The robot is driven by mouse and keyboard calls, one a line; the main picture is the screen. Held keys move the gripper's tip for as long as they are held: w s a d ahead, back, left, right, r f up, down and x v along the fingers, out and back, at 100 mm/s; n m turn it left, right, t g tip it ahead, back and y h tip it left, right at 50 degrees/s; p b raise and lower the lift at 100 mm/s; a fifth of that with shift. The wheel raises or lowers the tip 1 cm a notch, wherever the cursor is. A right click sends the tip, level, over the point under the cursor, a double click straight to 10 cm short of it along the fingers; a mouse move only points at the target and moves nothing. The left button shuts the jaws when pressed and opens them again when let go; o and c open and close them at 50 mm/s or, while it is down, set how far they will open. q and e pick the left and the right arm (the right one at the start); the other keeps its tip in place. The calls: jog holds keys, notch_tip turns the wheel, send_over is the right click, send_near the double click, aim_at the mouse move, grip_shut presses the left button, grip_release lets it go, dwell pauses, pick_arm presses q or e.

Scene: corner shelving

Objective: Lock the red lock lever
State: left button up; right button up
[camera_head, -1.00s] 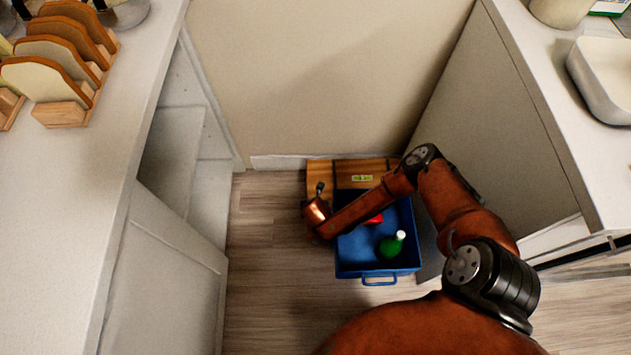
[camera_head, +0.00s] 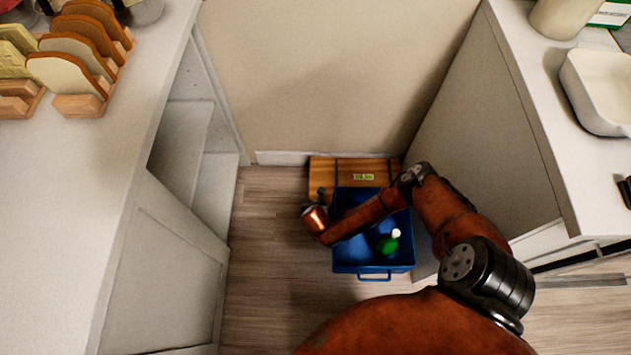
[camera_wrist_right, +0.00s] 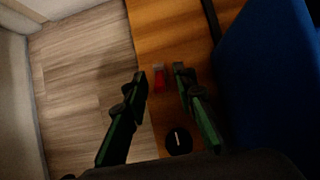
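The red lock lever (camera_wrist_right: 160,80) shows in the right wrist view, small and dark red, on the wooden chest (camera_wrist_right: 170,30). My right gripper (camera_wrist_right: 160,73) is open, with one fingertip on each side of the lever. I see a gap to the fingers; whether either touches it I cannot tell. A round black dial (camera_wrist_right: 179,140) with a white mark is nearer the palm. In the head view the chest (camera_head: 322,172) stands by the wall, my right gripper (camera_head: 321,192) is at its left front, and the lever is hidden. My left gripper is out of view.
A blue crate (camera_head: 374,268) holding a green bottle (camera_head: 386,244) stands against the chest, under my right forearm. Its blue wall (camera_wrist_right: 270,90) is close to the right of my fingers. Cabinets flank the area; the wooden floor (camera_head: 265,240) to the left is clear.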

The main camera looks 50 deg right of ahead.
jog(key=v, duration=1.2)
jog(key=shift+w+d, duration=0.1)
dwell(0.4)
